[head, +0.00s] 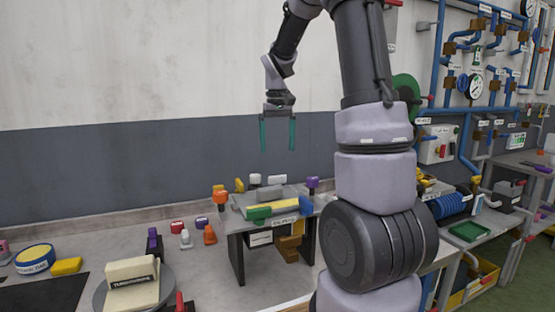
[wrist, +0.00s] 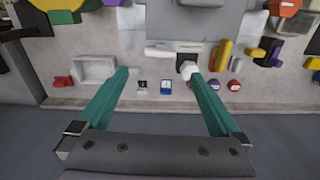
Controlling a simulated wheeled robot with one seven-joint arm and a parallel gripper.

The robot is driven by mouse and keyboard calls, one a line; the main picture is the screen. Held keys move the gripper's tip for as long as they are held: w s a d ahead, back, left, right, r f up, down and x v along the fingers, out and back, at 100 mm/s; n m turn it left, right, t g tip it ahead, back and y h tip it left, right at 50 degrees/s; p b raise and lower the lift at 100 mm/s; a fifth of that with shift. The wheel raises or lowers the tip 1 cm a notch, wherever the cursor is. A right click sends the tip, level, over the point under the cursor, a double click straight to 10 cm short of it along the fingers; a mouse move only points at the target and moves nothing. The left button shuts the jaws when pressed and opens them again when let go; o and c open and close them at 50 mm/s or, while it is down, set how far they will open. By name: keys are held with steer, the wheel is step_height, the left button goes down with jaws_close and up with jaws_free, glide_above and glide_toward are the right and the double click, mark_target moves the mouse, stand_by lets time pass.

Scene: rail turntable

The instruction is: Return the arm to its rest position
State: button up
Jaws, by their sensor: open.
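My gripper (head: 278,134) hangs from my raised arm with its two teal fingers pointing down. It is open and empty, above the small raised grey stand (head: 238,222) on the bench and well clear of it. In the wrist view my gripper (wrist: 159,75) shows both teal fingers apart with nothing between them. The bench with its small parts lies beyond the fingertips in that view. The lower part of my arm covers the middle right of the head view.
A turntable with a cream block (head: 132,284) stands at the lower left. Coloured knobs (head: 209,235) stand on the bench (head: 200,270). Blue pipes (head: 437,55) and gauges fill the wall at right. A green tray (head: 469,231) sits on the right bench. The air around my gripper looks clear.

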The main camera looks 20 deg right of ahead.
steer(key=shift+r, duration=0.7)
steer(key=s+a+r+m+t, duration=0.1)
steer(key=s+a+r+t, duration=0.1)
steer(key=s, duration=0.5)
steer(key=s+a+r+m+t+y, duration=0.1)
steer(key=s+a+r+t, duration=0.1)
steer(key=s, duration=0.5)
steer(key=s+a+r+m+t+y, duration=0.1)
steer(key=s+a+r+t, duration=0.2)
steer(key=s, duration=0.4)
steer(key=shift+s+a+r, duration=0.4)
steer(key=shift+a+r, duration=0.15)
steer(key=shift+r, duration=0.25)
